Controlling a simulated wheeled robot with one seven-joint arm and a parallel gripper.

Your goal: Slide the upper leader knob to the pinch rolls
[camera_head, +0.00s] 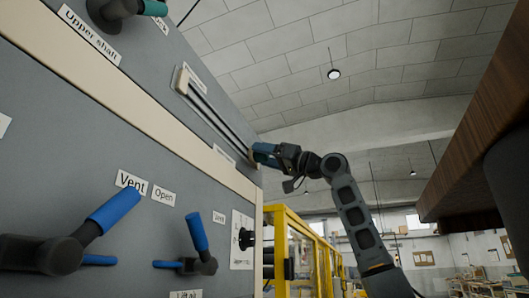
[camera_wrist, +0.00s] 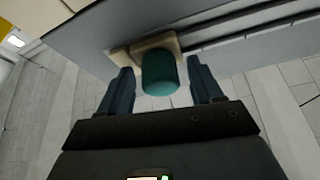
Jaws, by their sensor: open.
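A teal knob (camera_wrist: 160,74), which appears to be the upper leader knob, stands out from a beige mount (camera_wrist: 122,56) at one end of a slotted track (camera_wrist: 235,27) in the wrist view. My gripper (camera_wrist: 161,80) is open, with one finger on each side of the knob and visible gaps between. In the head view my gripper (camera_head: 262,155) is at the lower right end of the long track (camera_head: 212,108) on the grey panel. The knob is hidden there behind my gripper. The label by the track is too small to read.
The panel carries blue-handled levers (camera_head: 115,210) and (camera_head: 196,232) at lower left, and a teal-tipped handle (camera_head: 154,8) by the Upper shaft label (camera_head: 90,34). A yellow frame (camera_head: 290,250) stands behind. A brown wooden slab (camera_head: 480,140) overhangs at right.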

